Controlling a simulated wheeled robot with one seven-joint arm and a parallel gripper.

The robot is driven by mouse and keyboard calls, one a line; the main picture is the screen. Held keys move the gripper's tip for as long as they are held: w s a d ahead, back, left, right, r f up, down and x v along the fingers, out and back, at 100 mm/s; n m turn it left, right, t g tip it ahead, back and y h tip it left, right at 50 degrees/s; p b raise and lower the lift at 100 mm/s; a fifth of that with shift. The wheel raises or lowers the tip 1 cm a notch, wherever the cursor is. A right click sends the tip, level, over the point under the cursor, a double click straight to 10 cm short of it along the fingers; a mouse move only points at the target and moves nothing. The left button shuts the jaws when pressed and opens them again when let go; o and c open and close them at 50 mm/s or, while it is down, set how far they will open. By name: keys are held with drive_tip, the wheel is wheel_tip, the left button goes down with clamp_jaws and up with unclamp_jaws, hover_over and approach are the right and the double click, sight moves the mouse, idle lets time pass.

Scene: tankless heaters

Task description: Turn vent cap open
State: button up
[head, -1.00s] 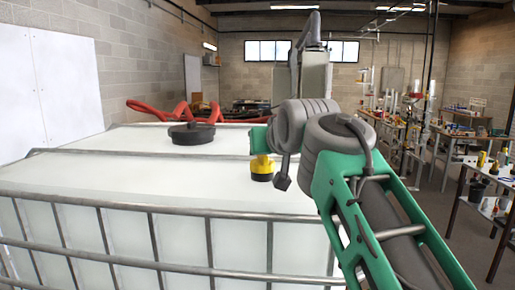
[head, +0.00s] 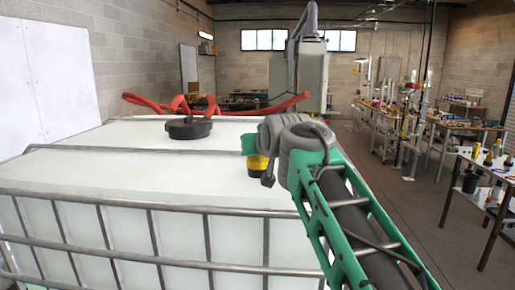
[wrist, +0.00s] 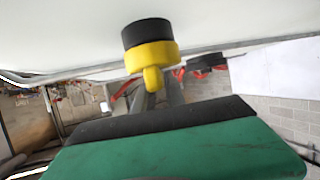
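The vent cap (head: 257,166), yellow on a black base, stands upright on the white tank top (head: 110,168), near its right side. In the wrist view, which is upside down, the cap (wrist: 151,54) shows its yellow ring and a rounded yellow knob. My gripper (head: 249,144) is green and sits right by the cap's upper part in the head view, partly hiding it. In the wrist view my gripper (wrist: 155,122) shows as a wide green piece with a black edge, with a visible gap to the knob. Its finger opening cannot be made out.
A wide black lid (head: 188,129) sits farther back on the tank, with a red hose (head: 215,106) behind it. Metal cage bars (head: 150,204) edge the tank. Cluttered workbenches (head: 480,168) stand at right, with open floor between them and the tank.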

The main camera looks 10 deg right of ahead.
clamp_jaws()
drive_tip(key=shift+d+n+y, duration=0.1)
drive_tip(key=shift+n+y, duration=0.3)
drive_tip(key=shift+y, duration=0.1)
drive_tip(key=shift+n+y, duration=0.3)
drive_tip(key=n+y+p, duration=0.1)
drive_tip(key=n+g+y+p, duration=0.1)
drive_tip(key=y+p, duration=0.1)
drive_tip(key=n+y+p, duration=0.1)
drive_tip(key=n+p, duration=0.1)
drive_tip(key=shift+a+r+g+y, duration=0.25)
drive_tip(key=shift+r+g+y, duration=0.05)
drive_tip(key=shift+g, duration=0.1)
drive_tip(key=n+y, duration=0.1)
drive_tip(key=n+g+y+p, duration=0.1)
drive_tip(key=shift+s+a+f+n+g+y, duration=0.1)
drive_tip(key=shift+a+f+n+g+y, duration=0.1)
drive_tip(key=shift+f+n+g+y, duration=0.1)
drive_tip(key=shift+s+a+n+g+y, duration=0.15)
drive_tip(key=shift+n+g+y, duration=0.45)
drive_tip(key=shift+n, duration=0.2)
